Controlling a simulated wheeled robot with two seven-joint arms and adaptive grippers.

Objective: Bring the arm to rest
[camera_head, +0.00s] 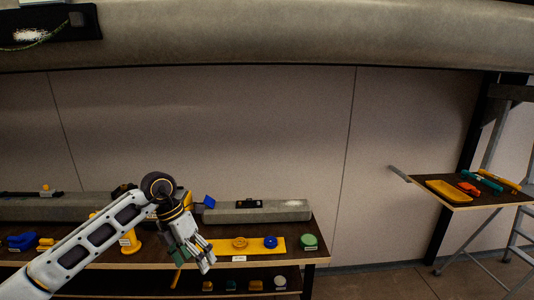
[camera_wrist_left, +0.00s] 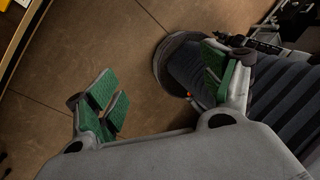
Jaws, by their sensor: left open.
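My left arm comes in from the lower left of the head view. Its gripper (camera_head: 203,262) hangs in front of the shelf bench, pointing down and to the right. In the left wrist view the gripper (camera_wrist_left: 165,90) has its two green-padded fingers wide apart. Nothing is between them, and brown floor shows beyond. Part of my own base shows behind the right finger. My right arm is not in view.
The bench (camera_head: 312,253) carries a grey beam (camera_head: 280,211), a yellow board (camera_head: 270,246), a green round piece (camera_head: 309,242) and blue pieces (camera_head: 22,241). A side table (camera_head: 465,204) at the right holds a yellow tray (camera_head: 448,191) and tools. The floor between them is clear.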

